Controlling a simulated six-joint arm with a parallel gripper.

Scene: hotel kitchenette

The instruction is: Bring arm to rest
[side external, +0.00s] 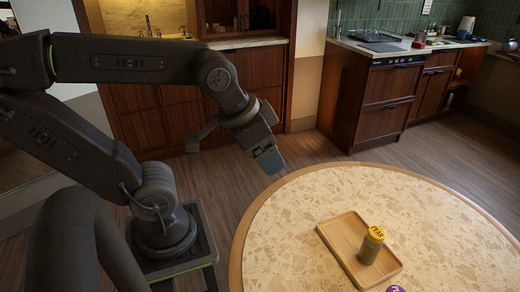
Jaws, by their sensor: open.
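My gripper (268,160) hangs at the end of my dark arm, just off the far left edge of the round table (310,205). It is open with nothing visible in it. It points downward and is apart from everything on the table. A wooden tray (342,235) lies on the table. A purple round thing (396,289) is cut off by the bottom edge of the picture.
The speckled table top is clear around the tray, with wide free room at the back and right. Wooden cabinets (370,100) with a counter stand at the back right. Another cabinet (150,110) stands behind my arm. Open floor (310,150) lies between.

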